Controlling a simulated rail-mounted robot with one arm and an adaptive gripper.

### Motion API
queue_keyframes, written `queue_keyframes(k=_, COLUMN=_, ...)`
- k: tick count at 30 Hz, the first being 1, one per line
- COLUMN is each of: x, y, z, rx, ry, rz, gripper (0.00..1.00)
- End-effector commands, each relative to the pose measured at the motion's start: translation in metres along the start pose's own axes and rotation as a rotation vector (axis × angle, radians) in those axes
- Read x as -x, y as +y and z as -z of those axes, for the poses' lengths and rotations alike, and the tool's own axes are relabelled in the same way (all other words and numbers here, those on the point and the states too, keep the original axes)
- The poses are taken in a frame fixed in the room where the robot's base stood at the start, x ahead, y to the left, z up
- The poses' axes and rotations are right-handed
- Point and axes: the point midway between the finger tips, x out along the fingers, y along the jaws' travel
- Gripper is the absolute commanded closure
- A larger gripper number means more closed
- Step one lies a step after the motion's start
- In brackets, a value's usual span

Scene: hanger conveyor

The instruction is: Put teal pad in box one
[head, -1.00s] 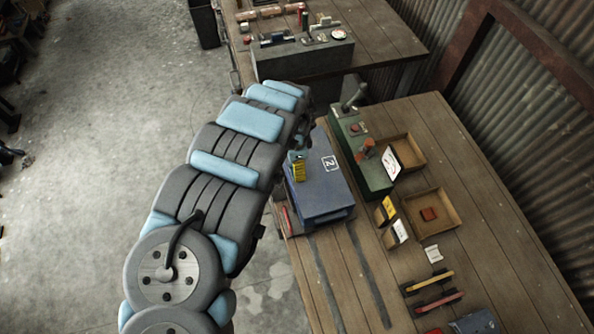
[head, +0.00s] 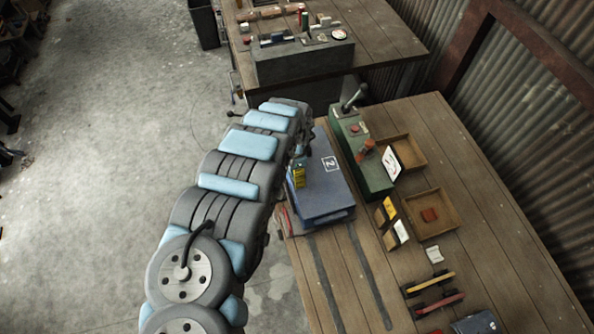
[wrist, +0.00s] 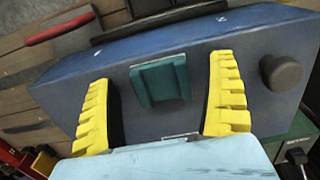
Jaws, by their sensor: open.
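A teal pad (wrist: 160,82), shaped like a shallow channel, sits against the face of a blue housing (wrist: 185,50) in the wrist view. My gripper (wrist: 161,72) is open, with one ribbed yellow finger on each side of the pad and visible gaps between. In the head view one yellow finger of my gripper (head: 299,177) shows beside the blue housing (head: 322,180), marked 2; my arm hides much of that area. Two open wooden boxes stand on the table, a far one (head: 424,163) and a nearer one (head: 458,222). I cannot read which is box one.
A dark round knob (wrist: 281,72) sticks out right of the pad. A green console (head: 362,160) with a lever stands between the housing and the boxes. A red block (head: 429,215) lies in the nearer box. Small sign cards (head: 396,236) stand beside it.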

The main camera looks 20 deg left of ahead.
Motion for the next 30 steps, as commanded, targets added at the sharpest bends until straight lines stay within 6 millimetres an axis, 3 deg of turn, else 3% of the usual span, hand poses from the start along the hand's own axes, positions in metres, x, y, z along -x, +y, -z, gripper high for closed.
queue_keyframes(k=2, x=0.000, y=0.000, z=0.000, rx=0.000, ry=0.000, rz=0.000, gripper=0.15)
queue_keyframes(k=8, x=0.000, y=0.000, z=0.000, rx=0.000, ry=0.000, rz=0.001, gripper=0.72)
queue_keyframes(k=11, x=0.000, y=0.000, z=0.000, rx=-0.001, ry=0.000, rz=0.001, gripper=0.73)
queue_keyframes(k=12, x=0.000, y=0.000, z=0.000, rx=-0.001, ry=0.000, rz=0.001, gripper=0.78)
queue_keyframes(k=20, x=0.003, y=0.000, z=0.000, rx=-0.001, ry=0.000, rz=0.001, gripper=0.79)
queue_keyframes(k=30, x=0.042, y=-0.001, z=0.001, rx=-0.003, ry=0.001, rz=0.003, gripper=0.79)
